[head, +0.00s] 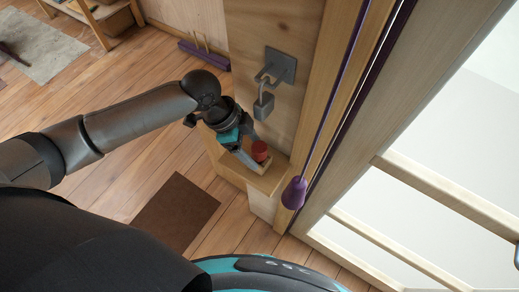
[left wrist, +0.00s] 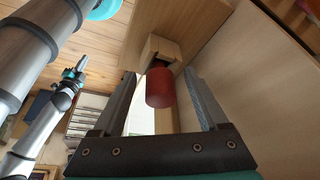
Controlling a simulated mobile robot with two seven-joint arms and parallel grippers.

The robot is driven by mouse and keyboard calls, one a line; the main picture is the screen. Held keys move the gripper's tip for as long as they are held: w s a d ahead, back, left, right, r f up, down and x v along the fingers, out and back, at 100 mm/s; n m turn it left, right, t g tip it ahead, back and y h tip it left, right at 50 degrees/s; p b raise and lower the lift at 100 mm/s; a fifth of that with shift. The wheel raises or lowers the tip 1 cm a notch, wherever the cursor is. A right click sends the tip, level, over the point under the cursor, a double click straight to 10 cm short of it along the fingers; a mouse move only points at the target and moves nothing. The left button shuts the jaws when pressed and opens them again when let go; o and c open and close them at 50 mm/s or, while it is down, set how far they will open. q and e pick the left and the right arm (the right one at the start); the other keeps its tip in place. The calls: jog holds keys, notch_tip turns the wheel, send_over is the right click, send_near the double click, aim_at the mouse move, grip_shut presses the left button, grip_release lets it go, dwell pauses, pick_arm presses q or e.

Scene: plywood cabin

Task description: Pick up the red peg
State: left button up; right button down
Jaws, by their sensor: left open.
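The red peg (head: 260,150) is a short red cylinder at a small wooden ledge on the wall panel. In the left wrist view the red peg (left wrist: 160,90) is between the two spread fingers of my left gripper (left wrist: 162,95), with a visible space on each side. It stands in front of a small wooden block holder (left wrist: 158,47) with a dark opening. In the head view my left gripper (head: 252,157) is open at the peg and partly covers the ledge. What looks like my right gripper (left wrist: 76,72) is small at the left of the left wrist view; its fingers are unclear.
A wooden box-like ledge (head: 226,160) sits against the panel below a grey metal hook (head: 281,65) with a hanging grey piece. A purple cord with a purple tassel-like end (head: 294,193) hangs to the right, beside a framed window. A brown mat (head: 176,212) lies on the floor.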

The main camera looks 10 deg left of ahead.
pick_arm(q)
jog(key=shift+d+f, duration=0.15)
jog(key=shift+f, duration=0.4)
grip_shut()
